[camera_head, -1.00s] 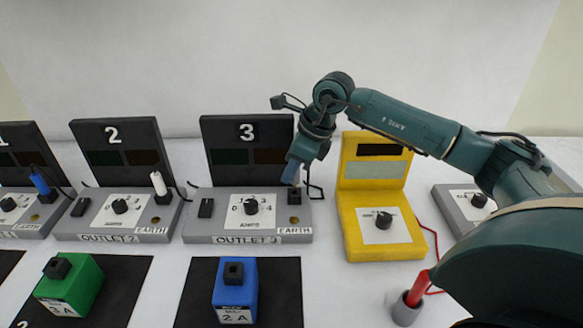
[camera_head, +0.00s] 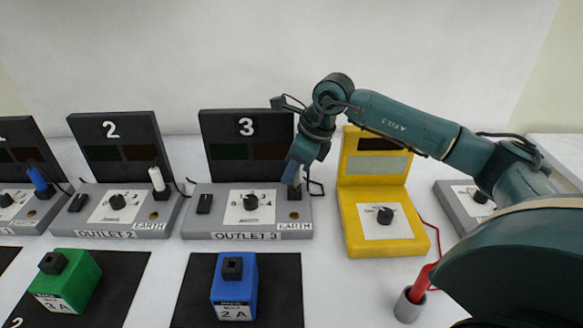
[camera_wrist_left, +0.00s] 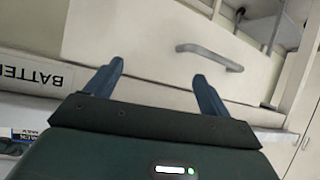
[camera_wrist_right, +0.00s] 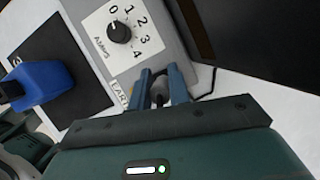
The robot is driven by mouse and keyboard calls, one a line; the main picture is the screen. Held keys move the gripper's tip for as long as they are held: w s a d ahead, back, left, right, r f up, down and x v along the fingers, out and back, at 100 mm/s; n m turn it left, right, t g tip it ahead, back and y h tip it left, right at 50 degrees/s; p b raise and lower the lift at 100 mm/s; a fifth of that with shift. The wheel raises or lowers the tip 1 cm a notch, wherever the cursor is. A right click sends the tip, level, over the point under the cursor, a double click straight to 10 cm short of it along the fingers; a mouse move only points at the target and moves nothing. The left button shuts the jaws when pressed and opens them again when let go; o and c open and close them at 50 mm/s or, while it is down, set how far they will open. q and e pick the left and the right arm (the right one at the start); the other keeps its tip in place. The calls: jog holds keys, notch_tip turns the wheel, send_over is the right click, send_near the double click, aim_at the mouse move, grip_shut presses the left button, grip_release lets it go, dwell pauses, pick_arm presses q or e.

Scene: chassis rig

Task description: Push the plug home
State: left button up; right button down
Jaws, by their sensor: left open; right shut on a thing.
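In the head view my right gripper (camera_head: 291,176) points down at the right end of outlet 3 (camera_head: 215,225), by its small black block (camera_head: 295,193). A brass socket (camera_head: 294,215) shows in front of that block, above the EARTH label. In the right wrist view my fingers (camera_wrist_right: 160,75) are close together, shut on a small plug (camera_wrist_right: 159,95) mostly hidden between them. How deep the plug sits cannot be told. My left gripper (camera_wrist_left: 157,78) is open and empty in the left wrist view, facing a pale cabinet front.
Outlet 2 (camera_head: 72,222) with a white plug (camera_head: 157,179) stands to the left. A yellow meter (camera_head: 402,236) stands close right of the gripper. A blue block (camera_head: 246,298) and a green block (camera_head: 81,270) sit on dark mats. A red probe (camera_head: 422,278) stands in a grey holder.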

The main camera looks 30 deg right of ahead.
pick_arm(q)
jog(key=shift+f+b, duration=0.5)
jog(key=shift+f, duration=0.1)
pick_arm(e)
jog(key=shift+f, duration=0.7)
pick_arm(q)
jog(key=shift+r, duration=0.1)
pick_arm(e)
jog(key=c, duration=1.2)
grip_release()
jog(key=shift+c, duration=0.2)
pick_arm(q)
jog(key=shift+w+d+r+n, duration=0.15)
jog(key=shift+r+n, duration=0.15)
jog(key=shift+r, duration=0.25)
pick_arm(e)
jog(key=v, duration=1.3)
pick_arm(q)
jog(key=shift+f, duration=0.15)
pick_arm(e)
jog(key=shift+r, duration=0.1)
